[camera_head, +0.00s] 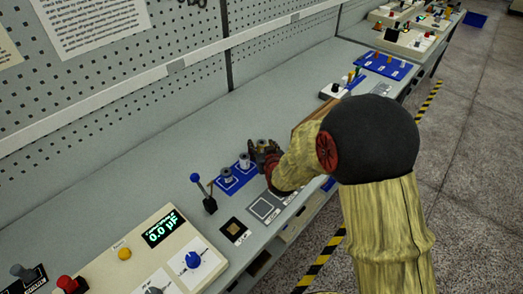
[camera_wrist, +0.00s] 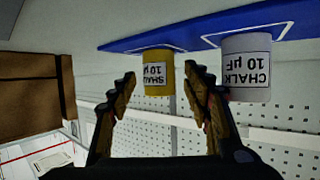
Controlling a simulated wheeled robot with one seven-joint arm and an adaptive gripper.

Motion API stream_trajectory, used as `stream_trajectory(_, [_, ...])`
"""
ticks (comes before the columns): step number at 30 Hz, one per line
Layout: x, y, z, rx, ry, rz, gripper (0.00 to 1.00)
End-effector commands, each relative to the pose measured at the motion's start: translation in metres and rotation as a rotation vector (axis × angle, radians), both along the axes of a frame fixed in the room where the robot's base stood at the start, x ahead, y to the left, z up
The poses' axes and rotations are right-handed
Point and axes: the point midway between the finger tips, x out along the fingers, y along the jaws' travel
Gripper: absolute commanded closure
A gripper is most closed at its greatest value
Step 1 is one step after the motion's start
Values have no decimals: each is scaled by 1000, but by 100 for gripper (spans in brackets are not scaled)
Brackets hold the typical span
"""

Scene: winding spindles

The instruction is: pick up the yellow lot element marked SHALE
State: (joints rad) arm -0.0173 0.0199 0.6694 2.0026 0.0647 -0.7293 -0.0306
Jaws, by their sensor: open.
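The yellow element (camera_wrist: 158,84) hangs from the blue strip in the inverted wrist view; its partly visible label appears to read SHALE, 10 µF. My gripper (camera_wrist: 160,72) is open, with its two fingertips either side of the yellow element in this view. I cannot tell whether the element is within the jaws or beyond them. A white element (camera_wrist: 246,85) marked CHALK, 10 µF, is beside it, outside the right finger. In the head view my gripper (camera_head: 264,150) is low over the bench at the blue mat's far end, and the yellow element is hidden there.
The blue mat (camera_head: 236,182) bears pale elements (camera_head: 227,175) close to my gripper. A blue-knobbed lever (camera_head: 210,205) and a meter panel (camera_head: 122,253) stand nearer. A brown box (camera_wrist: 40,108) shows in the wrist view. A pegboard wall (camera_head: 130,95) backs the bench.

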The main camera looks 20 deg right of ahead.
Motion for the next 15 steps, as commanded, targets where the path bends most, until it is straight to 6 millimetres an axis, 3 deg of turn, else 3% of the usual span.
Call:
stream_trajectory(10, [9, -1, -3, 0, 0, 0, 51])
stream_trajectory(15, [8, -1, -3, 0, 0, 0, 60])
